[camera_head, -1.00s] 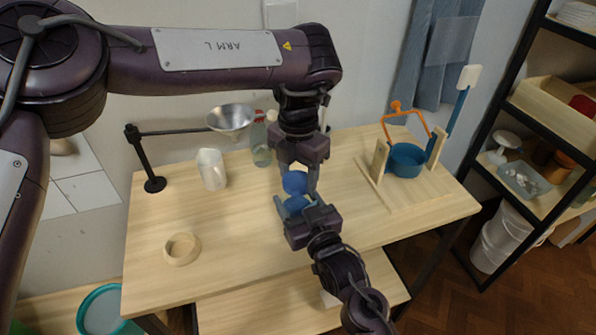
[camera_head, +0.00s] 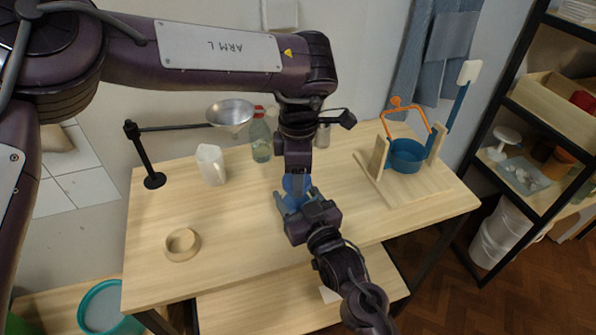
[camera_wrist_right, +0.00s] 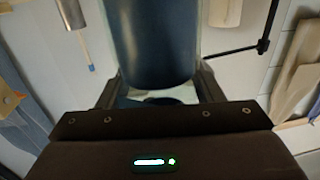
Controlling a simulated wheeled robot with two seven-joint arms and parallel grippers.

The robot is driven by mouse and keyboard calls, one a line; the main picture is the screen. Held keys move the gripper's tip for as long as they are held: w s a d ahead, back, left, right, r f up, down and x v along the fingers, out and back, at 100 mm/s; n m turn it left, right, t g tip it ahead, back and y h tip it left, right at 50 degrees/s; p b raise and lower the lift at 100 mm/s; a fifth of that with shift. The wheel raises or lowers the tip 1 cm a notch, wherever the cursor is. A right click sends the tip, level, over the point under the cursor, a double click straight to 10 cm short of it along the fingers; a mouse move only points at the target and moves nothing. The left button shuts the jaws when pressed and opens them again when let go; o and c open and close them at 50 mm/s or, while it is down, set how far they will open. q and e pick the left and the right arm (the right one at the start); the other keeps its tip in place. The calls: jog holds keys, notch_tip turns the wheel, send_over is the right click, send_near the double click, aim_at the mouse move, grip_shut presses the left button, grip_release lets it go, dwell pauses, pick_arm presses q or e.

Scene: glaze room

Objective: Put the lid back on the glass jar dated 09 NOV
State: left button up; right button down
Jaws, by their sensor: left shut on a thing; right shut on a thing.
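A blue rounded piece (camera_head: 297,184) shows between my two grippers above the middle of the table. My left gripper (camera_head: 298,180) comes down on it from above and is shut on it; its shape is mostly hidden by the fingers. My right gripper (camera_head: 291,202) reaches in from the front, just below, and is shut on a blue thing. In the right wrist view a large dark blue cylinder (camera_wrist_right: 153,45) stands between the right gripper's fingers (camera_wrist_right: 158,92). No date label is readable, and I cannot tell whether lid and jar touch.
A white pitcher (camera_head: 211,166), a clear bottle with a red cap (camera_head: 261,140) and a metal funnel on a black stand (camera_head: 230,113) are at the back left. A wooden ring (camera_head: 182,245) lies front left. A blue pot in a wooden frame (camera_head: 407,156) stands right. The table's left middle is clear.

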pick_arm(q)
jog(key=m, duration=0.5)
jog(key=shift+s+a+m, duration=0.1)
jog(key=shift+m, duration=0.2)
jog(key=m, duration=0.9)
jog(key=shift+m, duration=0.4)
jog(key=o, duration=0.9)
jog(key=shift+s+r, duration=0.1)
jog(key=shift+r, duration=2.15)
jog(key=shift+c, duration=0.2)
